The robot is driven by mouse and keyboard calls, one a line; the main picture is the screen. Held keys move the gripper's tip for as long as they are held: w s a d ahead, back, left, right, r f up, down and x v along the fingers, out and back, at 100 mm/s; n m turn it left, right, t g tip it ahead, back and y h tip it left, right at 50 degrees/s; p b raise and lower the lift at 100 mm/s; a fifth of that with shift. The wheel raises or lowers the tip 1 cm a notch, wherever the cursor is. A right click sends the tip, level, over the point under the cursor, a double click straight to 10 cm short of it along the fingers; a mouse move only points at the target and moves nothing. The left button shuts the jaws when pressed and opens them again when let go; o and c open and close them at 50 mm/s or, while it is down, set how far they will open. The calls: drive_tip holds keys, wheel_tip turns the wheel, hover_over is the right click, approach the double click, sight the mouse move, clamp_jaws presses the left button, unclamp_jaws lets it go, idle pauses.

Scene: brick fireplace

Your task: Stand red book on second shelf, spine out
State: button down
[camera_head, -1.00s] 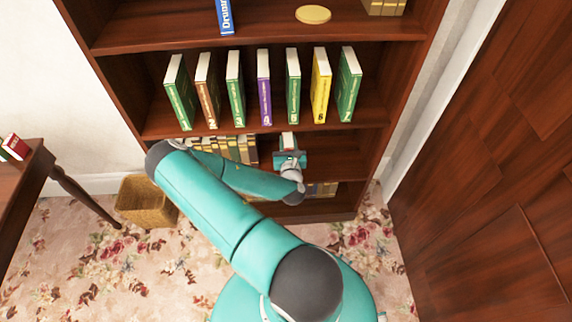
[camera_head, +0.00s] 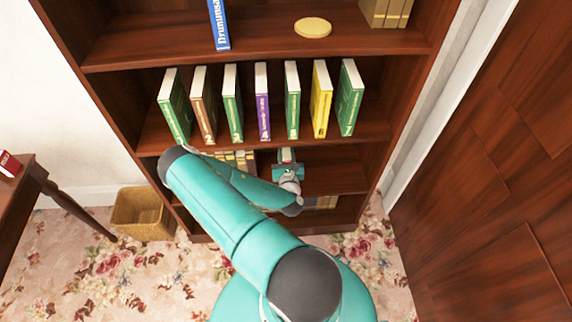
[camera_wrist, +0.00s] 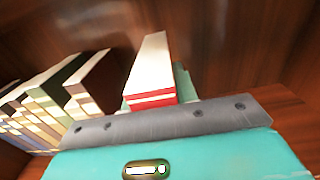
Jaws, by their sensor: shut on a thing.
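A red book (camera_wrist: 152,98) stands upright in the wrist view, with white page edges on top and a red face with a pale stripe towards the camera. My gripper (camera_head: 287,170) is shut on it, with a teal finger showing at its right side. In the head view only the book's pale top (camera_head: 286,153) shows clearly. The gripper and book are in the shelf space below the numbered books, on the shelf (camera_head: 335,182) with a row of books (camera_wrist: 45,105) to the left. The book's base is hidden, so contact with the shelf cannot be told.
Several numbered books (camera_head: 263,100) stand on the shelf above. Higher up are a blue book (camera_head: 219,25) and a yellow disc (camera_head: 313,27). A wicker basket (camera_head: 143,213) and a table (camera_head: 22,205) are at left; a wooden door (camera_head: 480,200) is at right. Shelf space right of the gripper is clear.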

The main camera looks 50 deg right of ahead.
drive_tip(key=shift+d+f, duration=0.1)
drive_tip(key=shift+f, duration=2.4)
drive_tip(key=c, duration=1.1)
unclamp_jaws()
drive_tip(key=v, duration=1.2)
